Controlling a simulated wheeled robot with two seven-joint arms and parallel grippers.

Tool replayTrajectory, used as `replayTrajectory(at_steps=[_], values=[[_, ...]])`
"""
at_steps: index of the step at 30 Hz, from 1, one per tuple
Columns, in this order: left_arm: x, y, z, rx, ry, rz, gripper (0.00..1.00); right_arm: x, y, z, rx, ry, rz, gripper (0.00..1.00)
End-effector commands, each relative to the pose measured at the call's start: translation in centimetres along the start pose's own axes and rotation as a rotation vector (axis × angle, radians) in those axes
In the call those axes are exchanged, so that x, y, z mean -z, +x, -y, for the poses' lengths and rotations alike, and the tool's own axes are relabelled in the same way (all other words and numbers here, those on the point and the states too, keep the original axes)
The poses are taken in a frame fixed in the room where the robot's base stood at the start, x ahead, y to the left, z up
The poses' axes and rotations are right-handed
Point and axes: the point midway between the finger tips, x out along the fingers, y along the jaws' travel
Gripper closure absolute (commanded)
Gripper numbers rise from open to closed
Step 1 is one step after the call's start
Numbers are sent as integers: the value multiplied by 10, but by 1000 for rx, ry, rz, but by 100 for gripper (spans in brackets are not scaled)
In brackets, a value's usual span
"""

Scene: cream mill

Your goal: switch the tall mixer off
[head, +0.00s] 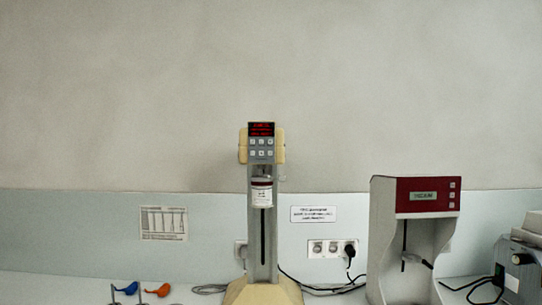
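The tall mixer (263,220) stands upright at the middle of the counter against the wall, on a cream base (263,293) cut off by the lower picture edge. Its head carries a lit red display (262,129) and, below it, a panel of several small grey buttons (261,147). The display's text is too small to read. A white labelled container (261,192) with a dark band sits at the front of the column, below the panel. Neither of my grippers shows in the head view.
A red-and-white machine (416,240) with a greenish display stands to the right, and a grey device (520,266) at the far right. Black cables and a wall socket (332,248) lie between. Blue (127,288) and orange (158,290) small items are at lower left.

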Motion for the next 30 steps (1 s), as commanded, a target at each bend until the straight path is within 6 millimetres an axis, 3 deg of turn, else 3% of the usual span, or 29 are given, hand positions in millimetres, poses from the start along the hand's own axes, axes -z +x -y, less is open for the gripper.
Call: replayTrajectory(at_steps=[1, 4, 17, 30], values=[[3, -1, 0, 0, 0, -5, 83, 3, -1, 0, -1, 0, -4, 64], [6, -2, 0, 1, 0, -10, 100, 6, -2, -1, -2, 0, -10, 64], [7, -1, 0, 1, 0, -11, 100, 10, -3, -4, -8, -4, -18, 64], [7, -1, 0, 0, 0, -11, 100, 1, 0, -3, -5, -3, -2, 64]])
